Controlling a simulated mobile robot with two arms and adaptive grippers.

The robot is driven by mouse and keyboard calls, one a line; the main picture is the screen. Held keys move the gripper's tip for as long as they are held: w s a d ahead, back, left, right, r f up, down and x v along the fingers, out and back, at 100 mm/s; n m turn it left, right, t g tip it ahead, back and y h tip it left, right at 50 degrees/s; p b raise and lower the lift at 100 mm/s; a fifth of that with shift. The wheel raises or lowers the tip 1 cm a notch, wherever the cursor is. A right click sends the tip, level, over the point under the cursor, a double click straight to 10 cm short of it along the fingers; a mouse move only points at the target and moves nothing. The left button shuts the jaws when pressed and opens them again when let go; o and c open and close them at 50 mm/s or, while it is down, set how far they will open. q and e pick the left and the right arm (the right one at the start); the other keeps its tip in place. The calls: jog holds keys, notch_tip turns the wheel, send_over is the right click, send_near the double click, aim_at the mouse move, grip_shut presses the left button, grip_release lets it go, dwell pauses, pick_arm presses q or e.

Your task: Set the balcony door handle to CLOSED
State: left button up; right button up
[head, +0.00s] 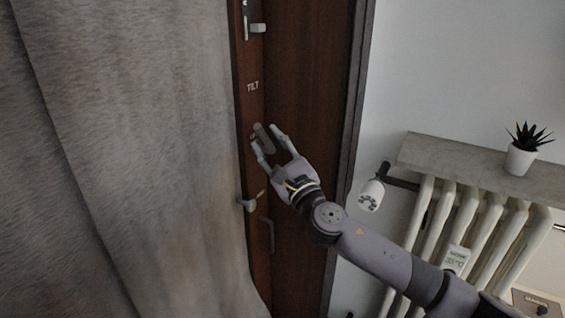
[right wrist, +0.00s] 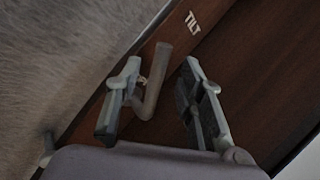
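The balcony door (head: 305,90) is dark brown wood. A grey-brown lever handle (head: 263,138) sits on it below a white "TILT" label (head: 253,86); the label also shows in the right wrist view (right wrist: 192,22). My right gripper (head: 268,140) is open around the handle. In the right wrist view the handle (right wrist: 154,82) stands between the open fingers of the gripper (right wrist: 162,66), nearer the left finger, with a visible gap to the right one. I cannot tell whether the left finger touches it. No "CLOSED" label can be read. My left gripper is out of view.
A grey curtain (head: 120,140) hangs close along the door's left side. Other fittings are a metal handle (head: 257,28) above and a knob (head: 249,205) below. On the right are a white radiator (head: 465,215), its valve (head: 371,195) and a shelf (head: 465,166) with a potted plant (head: 520,158).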

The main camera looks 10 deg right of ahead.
jog(key=v, duration=0.7)
jog(key=shift+s+d, duration=0.1)
